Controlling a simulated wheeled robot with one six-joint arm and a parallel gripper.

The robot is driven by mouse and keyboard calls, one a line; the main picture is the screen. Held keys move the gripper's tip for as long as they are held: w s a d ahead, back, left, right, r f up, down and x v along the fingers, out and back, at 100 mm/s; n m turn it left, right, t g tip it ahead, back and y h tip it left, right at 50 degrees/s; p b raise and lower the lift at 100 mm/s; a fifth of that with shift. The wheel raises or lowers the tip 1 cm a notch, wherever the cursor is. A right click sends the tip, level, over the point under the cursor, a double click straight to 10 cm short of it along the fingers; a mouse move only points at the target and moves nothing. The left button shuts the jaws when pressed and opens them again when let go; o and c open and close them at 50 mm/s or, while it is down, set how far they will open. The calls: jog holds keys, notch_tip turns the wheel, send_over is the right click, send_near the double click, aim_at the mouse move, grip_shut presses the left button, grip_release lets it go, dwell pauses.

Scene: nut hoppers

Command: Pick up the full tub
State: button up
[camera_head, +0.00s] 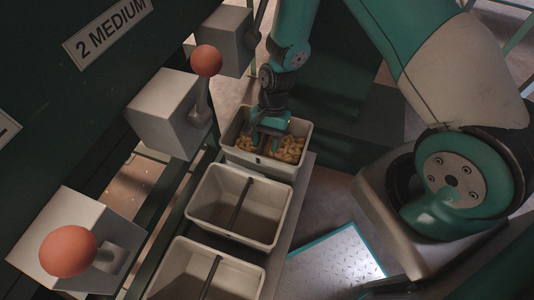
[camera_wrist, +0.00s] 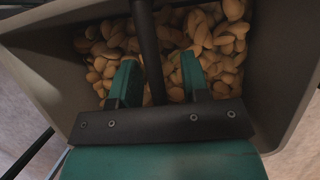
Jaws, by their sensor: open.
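The full tub (camera_head: 262,168) is a light grey bin holding a layer of tan nuts (camera_head: 289,149), at the far end of a row of tubs. A dark bar (camera_wrist: 144,40) runs across it. My gripper (camera_head: 272,141) is at this tub, pointing down into it. In the wrist view the green fingers of my gripper (camera_wrist: 158,75) are apart, one on each side of the bar, above the nuts. I cannot tell whether they touch the bar. The tub's wall (camera_wrist: 290,70) also shows in the wrist view.
Two empty tubs, a middle one (camera_head: 276,222) and a near one (camera_head: 258,281), stand in the row on a shelf. Grey boxes with orange-knobbed levers (camera_head: 206,61) overhang the left side. A sign reads "2 MEDIUM" (camera_head: 108,32). A teal-edged plate (camera_head: 335,262) lies on the floor at right.

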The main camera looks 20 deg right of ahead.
dwell(0.3)
grip_shut()
dwell(1.3)
